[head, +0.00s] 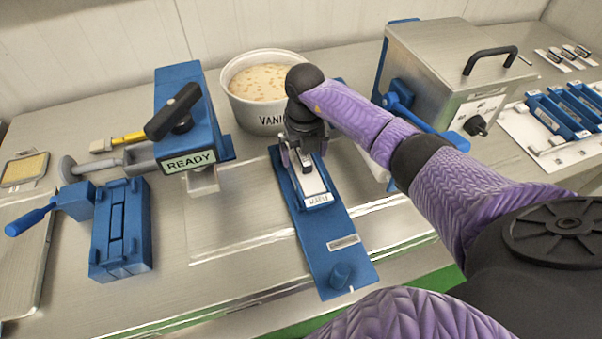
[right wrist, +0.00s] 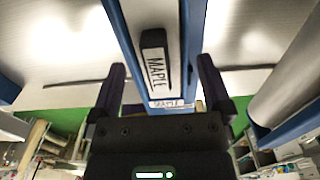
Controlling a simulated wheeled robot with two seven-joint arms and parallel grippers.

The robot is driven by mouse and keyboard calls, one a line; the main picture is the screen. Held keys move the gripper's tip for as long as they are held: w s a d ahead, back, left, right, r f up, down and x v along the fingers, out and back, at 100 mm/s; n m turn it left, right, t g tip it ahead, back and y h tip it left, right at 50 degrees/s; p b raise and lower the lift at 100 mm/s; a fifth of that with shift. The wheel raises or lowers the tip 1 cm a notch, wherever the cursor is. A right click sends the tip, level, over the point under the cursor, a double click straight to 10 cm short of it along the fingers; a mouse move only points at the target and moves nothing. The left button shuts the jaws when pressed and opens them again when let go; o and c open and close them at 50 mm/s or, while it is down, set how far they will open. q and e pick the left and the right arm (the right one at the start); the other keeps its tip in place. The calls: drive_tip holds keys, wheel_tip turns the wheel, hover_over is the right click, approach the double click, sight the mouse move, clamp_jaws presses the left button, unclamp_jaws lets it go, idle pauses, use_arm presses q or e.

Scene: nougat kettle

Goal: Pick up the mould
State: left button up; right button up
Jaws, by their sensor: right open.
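The mould (head: 318,202), a narrow blue frame with a pale inside and a MAPLE label on its near end, sits on a long blue board (head: 330,250) in the middle of the bench. My left gripper is out of view.
A VANILLA tub (head: 262,115) stands just behind my right gripper. A blue press (head: 185,115) with a READY sign and a blue block (head: 120,228) stand left. A steel box (head: 445,65) with a handle and a rack of blue trays (head: 565,115) are right.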

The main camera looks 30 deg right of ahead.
wheel_tip(320, 180, down, 5)
drive_tip(key=b, duration=0.3)
drive_tip(key=shift+b, duration=0.3)
drive_tip(key=shift+r+p, duration=0.2)
drive_tip(key=shift+p, duration=0.1)
drive_tip(key=shift+a, duration=0.1)
clamp_jaws()
